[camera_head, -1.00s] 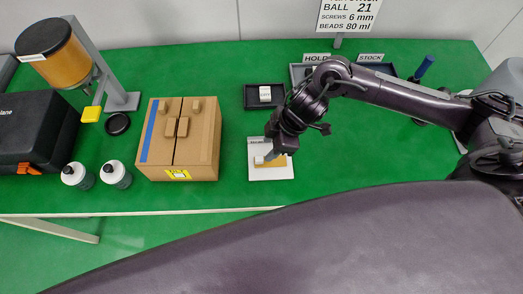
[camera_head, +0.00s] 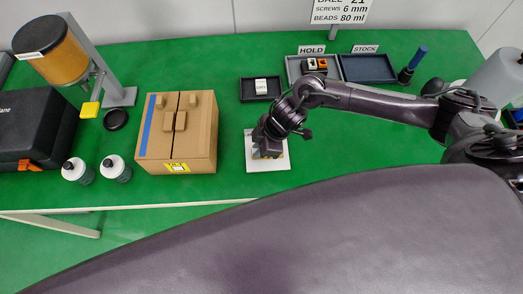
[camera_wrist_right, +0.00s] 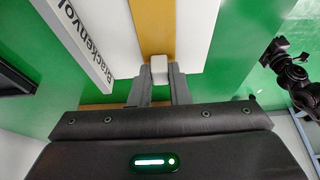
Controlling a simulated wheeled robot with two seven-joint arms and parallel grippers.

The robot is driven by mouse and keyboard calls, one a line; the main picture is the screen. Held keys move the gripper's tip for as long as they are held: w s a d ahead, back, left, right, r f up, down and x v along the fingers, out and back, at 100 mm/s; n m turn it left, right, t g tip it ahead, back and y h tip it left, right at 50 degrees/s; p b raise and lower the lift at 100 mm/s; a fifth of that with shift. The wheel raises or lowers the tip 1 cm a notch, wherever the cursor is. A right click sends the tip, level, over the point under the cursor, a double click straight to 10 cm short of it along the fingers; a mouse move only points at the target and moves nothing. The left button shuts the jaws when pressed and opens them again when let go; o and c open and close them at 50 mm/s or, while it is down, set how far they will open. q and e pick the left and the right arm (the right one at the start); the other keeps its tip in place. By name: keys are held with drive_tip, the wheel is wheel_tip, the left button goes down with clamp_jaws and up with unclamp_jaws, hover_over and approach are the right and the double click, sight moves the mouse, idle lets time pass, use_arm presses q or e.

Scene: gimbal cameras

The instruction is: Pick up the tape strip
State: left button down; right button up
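The tape strip (camera_wrist_right: 168,25) is a tan-yellow band lying on a white pad (camera_head: 252,161), with a small white tab (camera_wrist_right: 159,68) at its near end in the wrist view. My right gripper (camera_head: 265,153) is low over the pad and covers most of the strip in the head view. In the right wrist view its two fingers (camera_wrist_right: 160,82) stand on either side of the white tab, very close to it. Whether they press on it cannot be told. The strip still appears to lie on the pad. My left gripper is not in view.
A cardboard box (camera_head: 197,145) stands left of the pad. A small black tray (camera_head: 246,91) with a white item lies behind it. The HOLD tray (camera_head: 294,70) and STOCK tray (camera_head: 368,69) are at the back. Two bottles (camera_head: 115,170) stand at the front left. Green table is bare right of the pad.

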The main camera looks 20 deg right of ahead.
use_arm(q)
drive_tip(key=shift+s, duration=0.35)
use_arm(e)
clamp_jaws()
